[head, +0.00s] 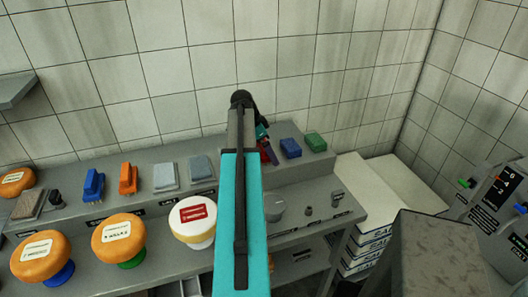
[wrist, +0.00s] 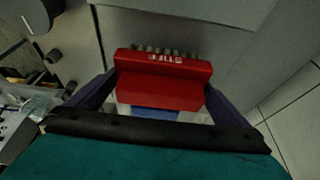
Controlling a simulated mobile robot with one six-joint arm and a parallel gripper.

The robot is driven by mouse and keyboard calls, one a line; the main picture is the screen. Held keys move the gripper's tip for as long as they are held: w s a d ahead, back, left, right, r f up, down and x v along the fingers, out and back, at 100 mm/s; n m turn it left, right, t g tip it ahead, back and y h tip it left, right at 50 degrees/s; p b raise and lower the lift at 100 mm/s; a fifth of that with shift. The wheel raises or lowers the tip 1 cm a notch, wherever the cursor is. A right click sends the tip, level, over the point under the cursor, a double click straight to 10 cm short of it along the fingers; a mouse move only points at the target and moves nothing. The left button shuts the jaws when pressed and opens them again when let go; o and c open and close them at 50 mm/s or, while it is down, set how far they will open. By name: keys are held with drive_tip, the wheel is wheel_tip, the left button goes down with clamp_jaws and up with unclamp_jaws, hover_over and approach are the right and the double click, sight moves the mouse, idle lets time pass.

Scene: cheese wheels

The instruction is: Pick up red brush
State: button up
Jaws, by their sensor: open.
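The red brush (wrist: 165,80) has a red block body with white lettering and a row of bristles along its far edge. In the wrist view it lies between the two dark fingers of my gripper (wrist: 160,84), which are open on either side of it. I cannot tell whether either finger touches it. In the head view the red brush (head: 267,152) shows only partly, on the upper shelf just right of my arm, which hides most of it and most of my gripper.
A blue brush (head: 290,148) and a green brush (head: 315,142) stand right of the red one. Grey pads (head: 166,177), orange (head: 128,178) and blue (head: 93,184) brushes lie left. Cheese wheels (head: 119,239) line the lower counter. A tiled wall (head: 190,60) rises close behind.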

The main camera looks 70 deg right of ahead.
drive_tip(key=c, duration=0.9)
drive_tip(key=shift+r, duration=0.2)
drive_tip(key=shift+r+b, duration=1.7)
drive_tip(key=shift+r, duration=3.1)
